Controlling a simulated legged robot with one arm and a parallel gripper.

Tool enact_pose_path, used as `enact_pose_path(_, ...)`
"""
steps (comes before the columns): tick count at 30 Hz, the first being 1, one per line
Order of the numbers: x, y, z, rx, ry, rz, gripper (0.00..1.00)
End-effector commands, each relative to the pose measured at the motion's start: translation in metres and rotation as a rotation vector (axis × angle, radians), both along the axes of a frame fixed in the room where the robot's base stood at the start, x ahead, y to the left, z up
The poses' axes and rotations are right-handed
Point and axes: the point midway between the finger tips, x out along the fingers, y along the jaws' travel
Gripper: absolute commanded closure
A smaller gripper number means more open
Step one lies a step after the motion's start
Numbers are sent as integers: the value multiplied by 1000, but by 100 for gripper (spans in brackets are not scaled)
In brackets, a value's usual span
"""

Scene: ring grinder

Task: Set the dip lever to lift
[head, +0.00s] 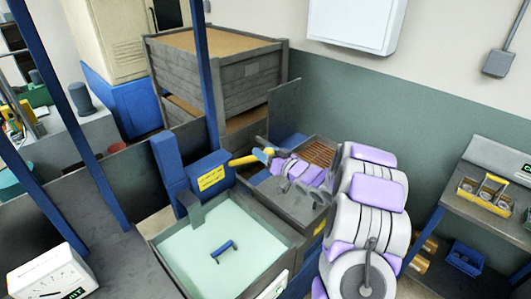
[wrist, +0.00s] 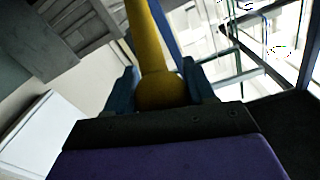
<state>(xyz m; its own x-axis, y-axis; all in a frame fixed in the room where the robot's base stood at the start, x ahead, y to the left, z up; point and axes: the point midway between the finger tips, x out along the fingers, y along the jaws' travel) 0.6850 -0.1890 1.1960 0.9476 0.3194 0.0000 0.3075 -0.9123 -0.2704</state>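The yellow dip lever (head: 245,159) sticks out to the right from a blue box (head: 211,174) with a yellow label, above the tanks. My gripper (head: 265,154) is at the lever's outer end. In the wrist view the lever (wrist: 150,40) runs away from me, its round knob between the blue fingers of my gripper (wrist: 162,90). Both fingers look pressed against the knob's sides, so the gripper appears shut on it. The label's text is too small to read.
A tank of pale green liquid (head: 165,245) with a blue handle-shaped piece (head: 224,251) stands below the box. A second tank (head: 262,185) lies under my arm. Blue posts (head: 208,75) rise nearby. A shelf with a yellow tray (head: 484,197) stands at right.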

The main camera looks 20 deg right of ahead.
Motion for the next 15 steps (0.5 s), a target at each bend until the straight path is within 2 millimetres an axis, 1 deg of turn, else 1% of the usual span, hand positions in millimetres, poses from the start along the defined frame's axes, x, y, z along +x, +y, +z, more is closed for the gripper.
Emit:
enact_pose_path(1, 0, -1, 0, 0, 1, -2, 54)
enact_pose_path(2, 0, -1, 0, 1, 1, -2, 57)
enact_pose_path(15, 0, -1, -1, 0, 2, -3, 99)
